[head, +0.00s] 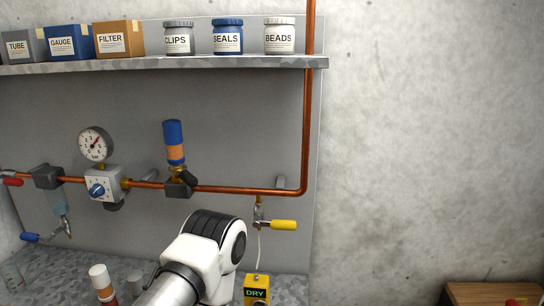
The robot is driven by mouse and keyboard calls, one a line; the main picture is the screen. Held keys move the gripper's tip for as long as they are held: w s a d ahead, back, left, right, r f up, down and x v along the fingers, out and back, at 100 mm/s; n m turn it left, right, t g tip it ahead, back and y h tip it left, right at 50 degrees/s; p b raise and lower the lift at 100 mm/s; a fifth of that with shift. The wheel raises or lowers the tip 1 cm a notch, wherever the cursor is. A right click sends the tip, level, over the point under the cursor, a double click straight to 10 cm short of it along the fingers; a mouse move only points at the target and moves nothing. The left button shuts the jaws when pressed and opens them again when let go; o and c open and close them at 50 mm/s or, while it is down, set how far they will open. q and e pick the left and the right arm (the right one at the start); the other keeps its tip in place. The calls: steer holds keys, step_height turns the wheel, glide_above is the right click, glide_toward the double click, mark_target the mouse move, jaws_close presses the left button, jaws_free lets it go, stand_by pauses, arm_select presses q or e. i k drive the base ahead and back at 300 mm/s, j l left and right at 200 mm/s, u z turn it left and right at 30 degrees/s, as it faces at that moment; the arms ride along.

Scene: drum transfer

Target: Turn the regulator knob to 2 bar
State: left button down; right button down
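The regulator (114,176) is a pale square block on the copper pipe at the left. Its blue regulator knob (97,190) faces outward, with a light pointer mark and small marks around it; the numbers are too small to read. A round white pressure gauge (95,145) labelled "bar" stands above it. Its red needle points up and to the right; I cannot read the exact value. A white and black link of one of my arms is at bottom centre, right of and below the knob. Neither gripper shows, and nothing touches the knob.
The copper pipe (240,190) carries a dark filter block (47,177), a blue-and-orange cylinder (174,143) and a yellow-handled valve (283,225). A shelf (160,64) with boxes and jars hangs above. A yellow "DRY" box (256,291) and a white-capped bottle (99,275) stand below.

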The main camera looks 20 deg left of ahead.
mark_target(97, 189)
steer(key=u, duration=1.7)
